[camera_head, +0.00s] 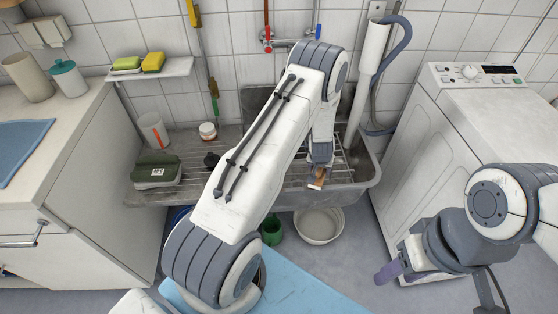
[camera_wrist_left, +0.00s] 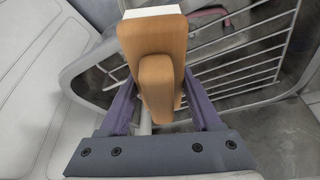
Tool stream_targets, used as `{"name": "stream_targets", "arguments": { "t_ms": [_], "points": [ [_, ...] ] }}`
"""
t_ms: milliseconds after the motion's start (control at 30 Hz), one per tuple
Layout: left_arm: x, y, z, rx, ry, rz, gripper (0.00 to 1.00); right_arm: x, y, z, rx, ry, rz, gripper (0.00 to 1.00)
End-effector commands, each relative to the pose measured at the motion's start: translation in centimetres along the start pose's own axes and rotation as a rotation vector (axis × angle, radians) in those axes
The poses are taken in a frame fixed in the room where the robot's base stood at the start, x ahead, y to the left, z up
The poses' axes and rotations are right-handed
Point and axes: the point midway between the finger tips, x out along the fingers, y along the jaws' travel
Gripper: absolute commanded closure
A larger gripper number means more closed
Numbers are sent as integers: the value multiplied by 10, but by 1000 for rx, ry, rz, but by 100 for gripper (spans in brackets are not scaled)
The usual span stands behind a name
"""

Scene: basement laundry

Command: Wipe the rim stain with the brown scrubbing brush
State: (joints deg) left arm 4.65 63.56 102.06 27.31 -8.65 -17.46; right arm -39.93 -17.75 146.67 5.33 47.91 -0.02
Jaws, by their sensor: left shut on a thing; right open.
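The brown scrubbing brush (camera_wrist_left: 165,50) has a wooden body and a white edge at its far end. It also shows small in the head view (camera_head: 316,183). My left gripper (camera_head: 319,172) is shut on it; in the left wrist view the purple fingers (camera_wrist_left: 162,105) flank its handle. The brush is over the front right part of the grey sink (camera_head: 362,190), near its rim. Whether it touches the rim cannot be told. A reddish patch (camera_wrist_left: 207,16) shows beyond the brush; I cannot tell if it is the rim stain. My right gripper (camera_head: 388,271) is open and empty, low at the right.
A wire rack (camera_wrist_left: 245,60) lies in the sink. A washing machine (camera_head: 440,140) stands at right. A basin (camera_head: 318,226) and green container (camera_head: 271,231) are below.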

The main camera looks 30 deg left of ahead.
Motion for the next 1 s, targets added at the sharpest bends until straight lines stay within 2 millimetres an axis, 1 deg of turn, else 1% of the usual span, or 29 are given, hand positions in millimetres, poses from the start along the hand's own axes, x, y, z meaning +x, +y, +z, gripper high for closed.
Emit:
{"name": "stream_targets", "arguments": {
  "t_ms": [33,100,367,500,1000],
  "points": [
    [-9,-1,-4,-1,1,0,88,-9,-1,0,0,0,0,50],
    [-14,-2,-6,-2,0,-1,88,-14,-1,-1,0,0,0,50],
    [-31,-5,-13,-6,1,-2,88,-31,-2,-2,0,0,0,50],
    [-34,-6,-14,-7,1,-3,88,-33,-2,-2,0,0,0,50],
    [-33,-6,-14,-7,1,-3,88,-32,-2,-2,0,0,0,50]
  ]
}}
